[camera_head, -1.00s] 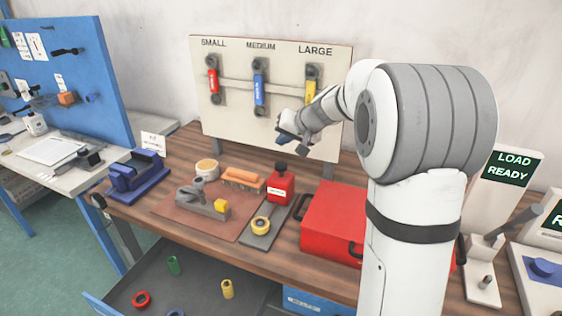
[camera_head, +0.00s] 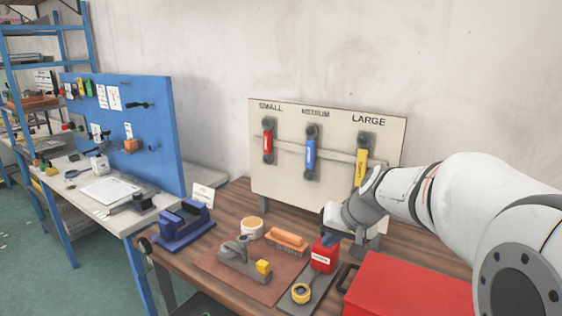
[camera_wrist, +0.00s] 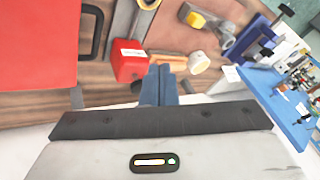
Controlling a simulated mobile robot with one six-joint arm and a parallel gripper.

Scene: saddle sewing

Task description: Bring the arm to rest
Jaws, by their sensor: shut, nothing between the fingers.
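My arm (camera_head: 455,200) reaches in from the right in the head view. My gripper (camera_head: 331,236) hangs above the wooden bench, in front of the white tool board and close to the red block tool with a white label (camera_head: 324,256). In the wrist view, the blue fingers of my gripper (camera_wrist: 160,72) are together with nothing between them. The red block tool (camera_wrist: 128,62) shows just beyond and left of the fingertips there. I cannot tell the exact gap between them.
The tool board (camera_head: 280,185) holds red, blue and yellow tools under SMALL, MEDIUM and LARGE. A red case (camera_head: 410,290) lies below my arm. A brown mat (camera_head: 225,268) carries a grey plane-like tool (camera_head: 240,258). A blue vise (camera_head: 185,222) stands at the left.

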